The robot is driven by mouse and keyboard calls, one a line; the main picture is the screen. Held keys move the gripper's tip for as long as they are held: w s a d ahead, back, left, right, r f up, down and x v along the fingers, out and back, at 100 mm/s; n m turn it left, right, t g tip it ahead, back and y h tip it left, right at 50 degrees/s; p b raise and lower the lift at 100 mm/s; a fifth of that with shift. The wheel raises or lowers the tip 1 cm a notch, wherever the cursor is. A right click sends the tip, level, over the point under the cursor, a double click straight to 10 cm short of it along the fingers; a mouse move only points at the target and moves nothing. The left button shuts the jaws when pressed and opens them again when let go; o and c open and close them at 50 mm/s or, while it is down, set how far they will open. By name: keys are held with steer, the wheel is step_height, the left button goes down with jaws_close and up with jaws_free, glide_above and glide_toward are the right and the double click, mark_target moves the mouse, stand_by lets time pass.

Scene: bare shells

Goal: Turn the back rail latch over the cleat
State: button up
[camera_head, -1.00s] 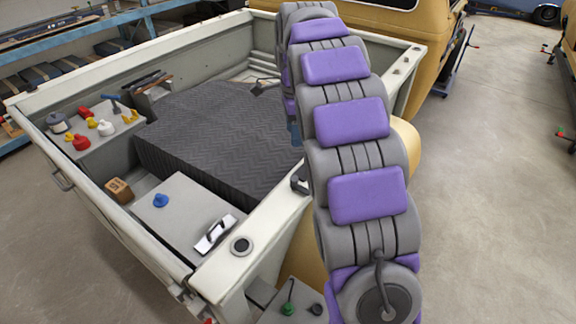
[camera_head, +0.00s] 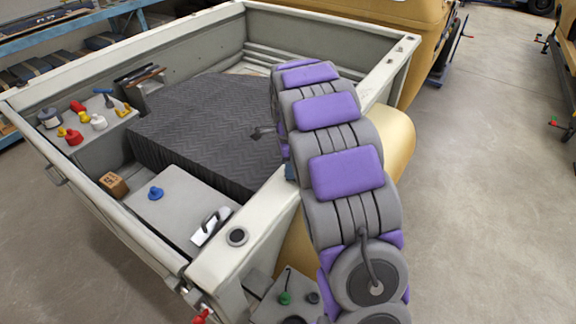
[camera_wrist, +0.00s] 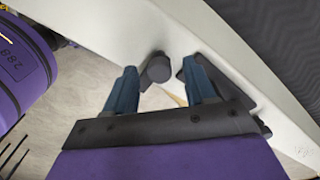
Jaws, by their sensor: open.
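In the wrist view my gripper (camera_wrist: 160,73) is open, its two blue fingers reaching to the pale rail (camera_wrist: 100,32). A dark rounded piece, seemingly the latch (camera_wrist: 157,67), shows between the fingertips; I cannot tell whether they touch it. A dark angular piece beside the right finger (camera_wrist: 183,72) may be part of the latch or the cleat; the finger partly hides it. In the head view the side rail (camera_head: 262,212) runs under my arm. My gripper (camera_head: 289,172) is at the rail there, mostly hidden by my arm, and the latch cannot be made out.
A dark ribbed mat (camera_head: 205,125) fills the middle of the bed. A blue knob (camera_head: 156,193), a silver-and-black fitting (camera_head: 211,226) and a wooden block (camera_head: 113,184) lie near the closer end. Small colored parts stand at the left. Open floor (camera_head: 480,200) lies to the right.

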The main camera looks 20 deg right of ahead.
steer(key=shift+f, duration=0.45)
jaws_close()
stand_by(0.3)
